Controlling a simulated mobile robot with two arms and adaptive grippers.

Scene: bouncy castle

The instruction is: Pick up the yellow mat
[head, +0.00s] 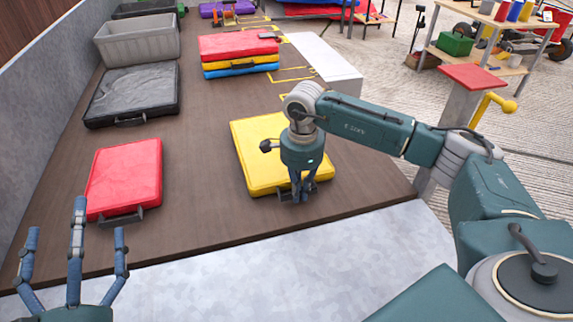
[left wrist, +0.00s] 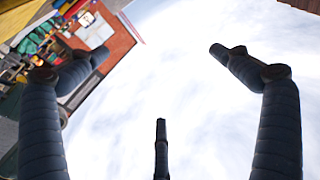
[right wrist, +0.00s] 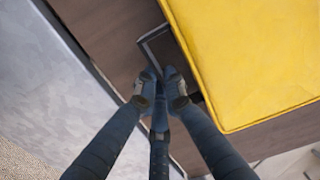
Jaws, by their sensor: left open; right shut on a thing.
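The yellow mat (head: 262,150) lies flat on the brown deck, right of the middle in the head view. It has a dark handle on its near edge. My right gripper (head: 300,190) points down at that near edge and is shut on the mat's dark handle (right wrist: 155,45). In the right wrist view the mat (right wrist: 250,60) fills the upper right, beside the fingers (right wrist: 160,85). My left gripper (head: 75,240) is open and empty at the lower left, fingers pointing up. In the left wrist view its fingers (left wrist: 160,80) are spread against the sky.
A red mat (head: 125,178) with a handle lies to the left. A black-rimmed grey mat (head: 133,92), a grey bin (head: 138,42) and a stack of red, yellow and blue mats (head: 238,52) stand farther back. A grey wall (head: 40,110) bounds the left. The deck between the mats is clear.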

